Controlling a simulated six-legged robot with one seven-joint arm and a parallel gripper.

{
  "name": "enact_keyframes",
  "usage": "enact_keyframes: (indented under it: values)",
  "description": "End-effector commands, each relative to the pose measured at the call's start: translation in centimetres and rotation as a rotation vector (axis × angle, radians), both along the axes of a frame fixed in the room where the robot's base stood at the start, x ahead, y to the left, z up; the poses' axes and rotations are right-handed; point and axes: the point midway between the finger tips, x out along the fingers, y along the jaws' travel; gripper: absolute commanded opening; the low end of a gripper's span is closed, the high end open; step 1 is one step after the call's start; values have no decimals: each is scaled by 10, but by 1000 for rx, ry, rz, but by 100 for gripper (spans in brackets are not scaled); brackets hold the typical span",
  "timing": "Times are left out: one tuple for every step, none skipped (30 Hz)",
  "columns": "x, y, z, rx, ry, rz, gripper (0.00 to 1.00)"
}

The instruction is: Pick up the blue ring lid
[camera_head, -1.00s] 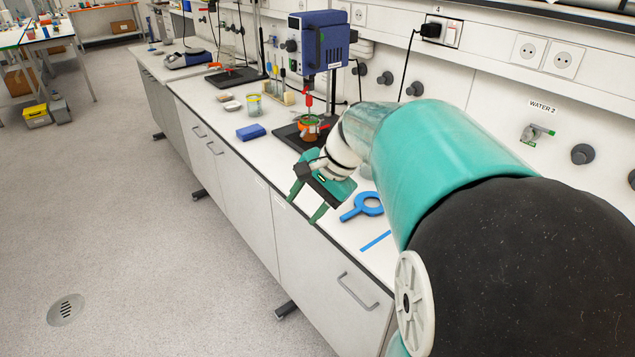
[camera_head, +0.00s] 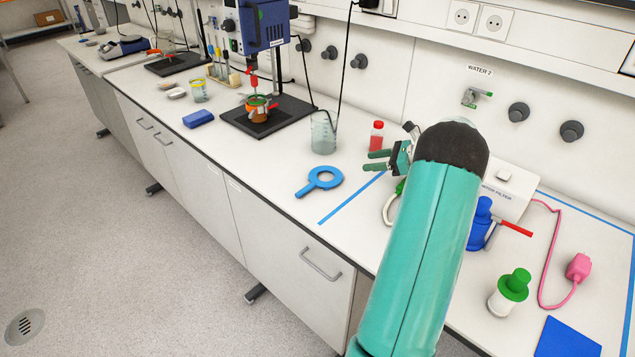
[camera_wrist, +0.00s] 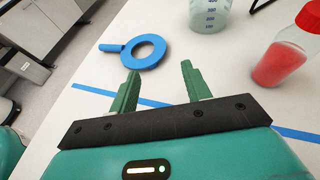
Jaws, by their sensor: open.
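The blue ring lid (camera_head: 321,181) lies flat on the white bench, a flat ring with a short handle pointing to the lower left. It also shows in the wrist view (camera_wrist: 144,51), just beyond my left fingertip, with its handle to the left. My gripper (camera_head: 377,160) is open and empty, to the right of the ring in the head view, above the bench. In the wrist view the two green fingers (camera_wrist: 159,75) are spread apart, and neither touches the ring.
A glass beaker (camera_head: 323,132) stands behind the ring. A bottle of red liquid (camera_head: 376,136) stands near my gripper. A blue tape line (camera_head: 345,205) runs in front of the ring. A blue block (camera_head: 198,119) and a stand with a black base (camera_head: 282,122) are farther left.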

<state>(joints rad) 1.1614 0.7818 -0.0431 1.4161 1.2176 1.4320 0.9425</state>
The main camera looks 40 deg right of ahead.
Motion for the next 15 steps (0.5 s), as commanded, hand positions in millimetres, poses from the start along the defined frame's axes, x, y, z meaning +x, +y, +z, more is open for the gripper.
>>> enact_keyframes:
  values:
    - [0,-2,-3,8,-2,-6,48]
    - [2,-1,-4,10,-3,-8,48]
    - [6,2,-6,12,-3,-7,48]
    - [11,4,-7,11,-3,-6,48]
    - [15,6,-9,10,-3,-5,48]
    - [21,10,-12,10,-3,-4,48]
    - [26,13,-15,10,-3,-4,48]
    - [31,15,-17,10,-2,-4,48]
    - [38,19,-21,9,-2,-4,48]
    - [42,21,-23,10,-2,-3,48]
    - [47,24,-25,9,-1,-4,48]
    - [53,26,-28,9,-1,-4,48]
    - [57,28,-29,10,-2,-4,48]
    - [60,30,-31,9,-2,-5,48]
    - [63,32,-32,8,-1,-5,48]
